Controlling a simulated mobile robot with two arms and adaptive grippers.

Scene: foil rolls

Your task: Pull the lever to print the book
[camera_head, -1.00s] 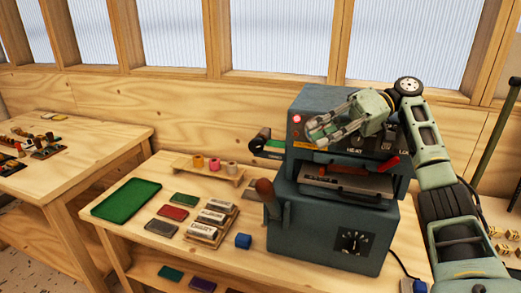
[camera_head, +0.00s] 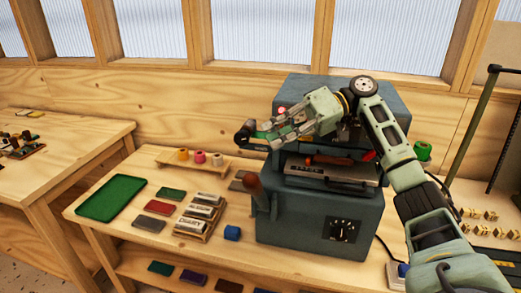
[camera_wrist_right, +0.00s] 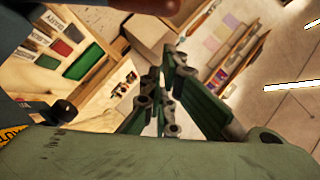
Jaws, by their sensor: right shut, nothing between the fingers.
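The printing press (camera_head: 300,218) is a dark grey-blue machine on the wooden bench. A lever with a brown wooden grip (camera_head: 254,186) stands upright at its left front side. My right gripper (camera_head: 262,141) is shut and empty, in front of the press's upper left part. Its fingers point left, above the lever grip and apart from it in the head view. The fingers (camera_wrist_right: 160,105) also show in the right wrist view. A blurred brown shape (camera_wrist_right: 160,5) at that view's top edge may be the grip. My left gripper is out of view.
A small wooden rack (camera_head: 178,164) holds three coloured spools. Another bench stands at far left.

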